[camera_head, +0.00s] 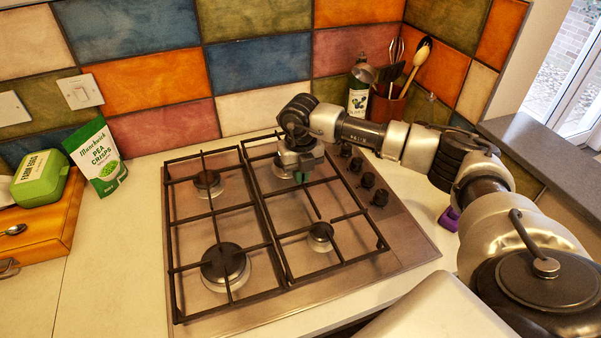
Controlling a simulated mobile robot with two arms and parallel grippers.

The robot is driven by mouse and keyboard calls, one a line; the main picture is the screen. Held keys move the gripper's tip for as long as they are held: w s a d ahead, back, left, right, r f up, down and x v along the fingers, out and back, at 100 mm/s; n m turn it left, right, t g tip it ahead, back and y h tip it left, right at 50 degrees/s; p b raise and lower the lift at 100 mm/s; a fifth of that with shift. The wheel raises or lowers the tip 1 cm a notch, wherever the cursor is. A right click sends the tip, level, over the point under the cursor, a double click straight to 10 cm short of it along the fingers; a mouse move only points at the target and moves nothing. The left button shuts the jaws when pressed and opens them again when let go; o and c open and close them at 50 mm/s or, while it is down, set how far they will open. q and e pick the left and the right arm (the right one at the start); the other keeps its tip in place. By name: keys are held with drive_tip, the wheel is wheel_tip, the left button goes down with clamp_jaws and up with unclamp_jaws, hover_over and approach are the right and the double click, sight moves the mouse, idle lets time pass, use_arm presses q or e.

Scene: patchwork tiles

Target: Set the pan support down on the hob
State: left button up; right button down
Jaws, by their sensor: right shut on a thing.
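The hob (408,258) is a steel plate with several burners, set in the pale worktop. A black pan support (346,218) lies across its right half, and my right gripper (301,178) is shut on one of its bars near the back. I cannot tell whether this support touches the hob or hangs slightly above it. A second black pan support (213,213) lies over the left half, close beside the first. The gripper's wrist hides the back part of the held support and the burner there. My left gripper is out of view.
Knobs (367,180) line the hob's right side. A purple thing (449,218) lies right.

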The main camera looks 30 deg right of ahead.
drive_tip(key=shift+f+b, duration=0.3)
idle(0.5)
drive_tip(key=c, duration=1.2)
unclamp_jaws()
drive_tip(key=shift+c, duration=0.2)
drive_tip(key=shift+o, duration=0.2)
drive_tip(key=shift+f, duration=0.15)
wheel_tip(320, 180, up, 11)
drive_tip(key=b, duration=0.2)
